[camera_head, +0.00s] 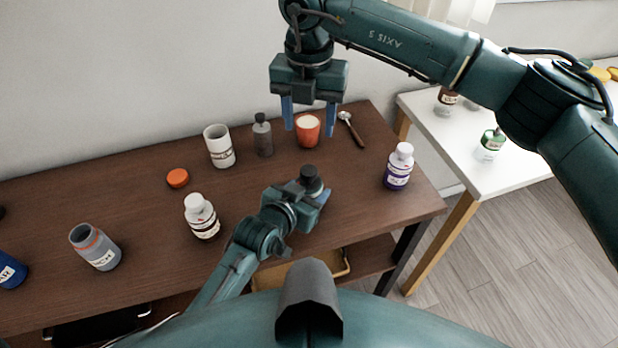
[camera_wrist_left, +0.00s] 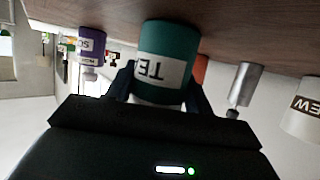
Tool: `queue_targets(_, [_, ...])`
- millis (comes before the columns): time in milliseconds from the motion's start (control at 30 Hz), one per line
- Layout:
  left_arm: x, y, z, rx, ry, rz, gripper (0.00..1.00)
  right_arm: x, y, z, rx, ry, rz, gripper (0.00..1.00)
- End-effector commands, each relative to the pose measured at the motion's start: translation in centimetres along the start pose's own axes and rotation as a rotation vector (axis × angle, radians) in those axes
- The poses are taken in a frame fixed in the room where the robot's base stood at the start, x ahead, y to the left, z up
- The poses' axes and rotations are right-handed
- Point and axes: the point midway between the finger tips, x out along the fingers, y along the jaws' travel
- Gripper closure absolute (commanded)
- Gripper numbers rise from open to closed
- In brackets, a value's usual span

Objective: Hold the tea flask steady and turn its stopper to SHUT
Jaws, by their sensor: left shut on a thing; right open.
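The tea flask is mostly hidden by my left gripper in the head view, where its dark round stopper (camera_head: 309,177) shows on top. In the left wrist view, which is upside down, the flask is a teal cylinder (camera_wrist_left: 170,40) with a white label reading "TE", standing on the table. My left gripper (camera_head: 316,192) is shut on the flask, with a finger on each side in the left wrist view. My right gripper (camera_head: 309,117) is open and empty, pointing down above and behind the flask. The stopper's marking cannot be read.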

Motion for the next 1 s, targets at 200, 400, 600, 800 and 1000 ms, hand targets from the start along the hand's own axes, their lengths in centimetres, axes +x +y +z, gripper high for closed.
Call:
queue_targets(200, [0.0,0.0,0.0,0.000,-0.001,0.000,0.74,0.7,0.0,0.0,-0.032,0.004,-0.002,0.46])
queue_targets(400, [0.0,0.0,0.0,0.000,-0.001,0.000,0.74,4.4,-0.1,-0.1,-0.030,0.006,-0.002,0.46])
queue_targets(600, [0.0,0.0,0.0,0.000,0.000,0.000,0.74,8.3,-0.1,0.0,-0.030,0.005,-0.002,0.46])
queue_targets(800, [0.0,0.0,0.0,0.000,0.000,0.000,0.74,10.8,0.0,0.0,-0.029,0.003,-0.002,0.46])
queue_targets(1000, [0.0,0.0,0.0,0.000,0.000,0.000,0.74,11.6,0.0,0.0,-0.030,0.001,0.000,0.46])
